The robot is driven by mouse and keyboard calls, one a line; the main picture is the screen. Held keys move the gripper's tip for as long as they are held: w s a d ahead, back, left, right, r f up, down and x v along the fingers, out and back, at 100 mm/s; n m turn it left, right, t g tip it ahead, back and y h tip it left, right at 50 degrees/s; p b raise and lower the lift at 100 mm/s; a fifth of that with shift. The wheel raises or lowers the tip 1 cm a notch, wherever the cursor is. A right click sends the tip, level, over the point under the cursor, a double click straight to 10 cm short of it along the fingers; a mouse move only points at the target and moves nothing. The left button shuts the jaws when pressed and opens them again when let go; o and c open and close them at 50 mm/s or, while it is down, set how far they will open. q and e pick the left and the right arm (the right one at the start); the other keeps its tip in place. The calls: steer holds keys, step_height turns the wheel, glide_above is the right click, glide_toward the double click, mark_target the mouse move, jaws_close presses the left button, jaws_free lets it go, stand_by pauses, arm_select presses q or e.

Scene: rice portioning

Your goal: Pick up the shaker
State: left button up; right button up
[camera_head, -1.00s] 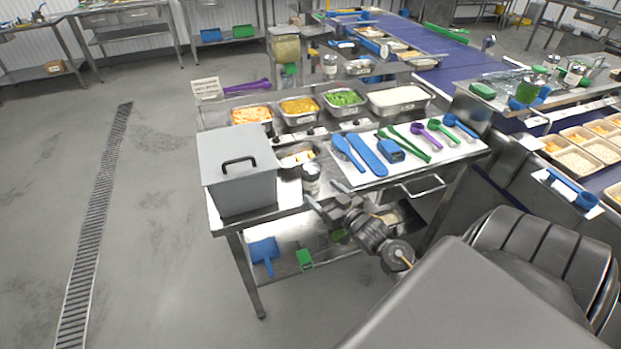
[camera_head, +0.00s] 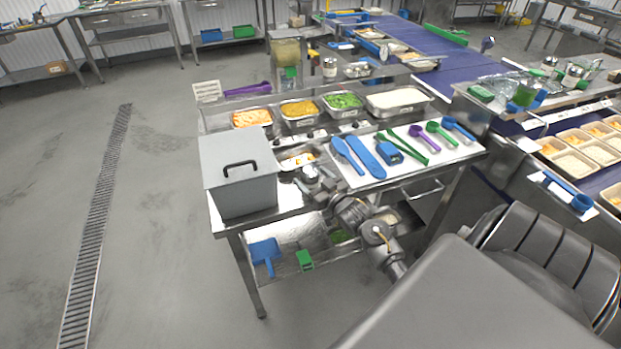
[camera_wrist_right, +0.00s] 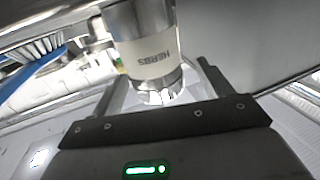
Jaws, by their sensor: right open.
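The shaker (camera_wrist_right: 150,50) is a silver metal cylinder with a white label reading HERBS, upside down in the right wrist view. It stands between the two fingers of my right gripper (camera_wrist_right: 160,78), which is open around it. I cannot tell whether either finger touches it. In the head view my right gripper (camera_head: 318,182) is at the table's front edge, just right of the grey lidded box, and largely hides the shaker. My left gripper is not in view.
The grey box (camera_head: 240,192) stands close left of my right gripper. A white board (camera_head: 455,155) with blue, green and purple utensils lies to the right. Food pans (camera_head: 252,117) line the back.

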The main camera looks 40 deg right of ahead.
steer(key=w, duration=0.2)
steer(key=w+p, duration=0.1)
steer(key=shift+w+d, duration=0.35)
steer(key=shift+w, duration=0.05)
steer(key=c, duration=1.1)
